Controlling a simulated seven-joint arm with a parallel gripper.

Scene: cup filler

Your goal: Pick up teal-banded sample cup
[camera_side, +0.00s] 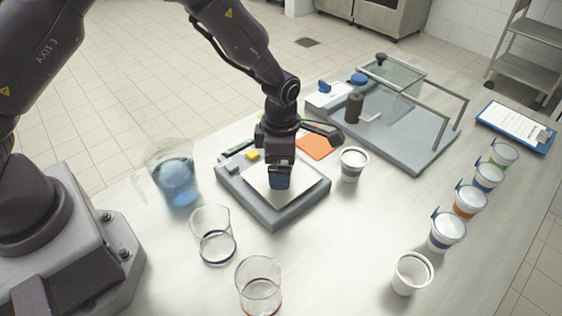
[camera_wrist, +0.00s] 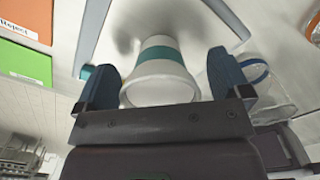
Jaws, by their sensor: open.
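The teal-banded sample cup (camera_wrist: 160,52) is white with a teal band and shows in the middle of the wrist view, its wide rim towards me. My gripper (camera_wrist: 164,80) is open, with one blue fingertip pad on each side of the cup. I see a small gap at each side of the cup. In the side view my gripper (camera_side: 280,182) is low over the white plate of the grey scale (camera_side: 270,215). There the cup is hidden behind the fingers, and I cannot tell exactly how it stands on the plate.
A white cup with a grey band (camera_side: 352,166) stands right of the scale. A jug of blue liquid (camera_side: 178,180) and two beakers (camera_side: 213,240) stand left and in front. Several lidded cups (camera_side: 447,232) line the right, with an open white cup (camera_side: 410,275). An orange card (camera_side: 317,147) lies behind.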

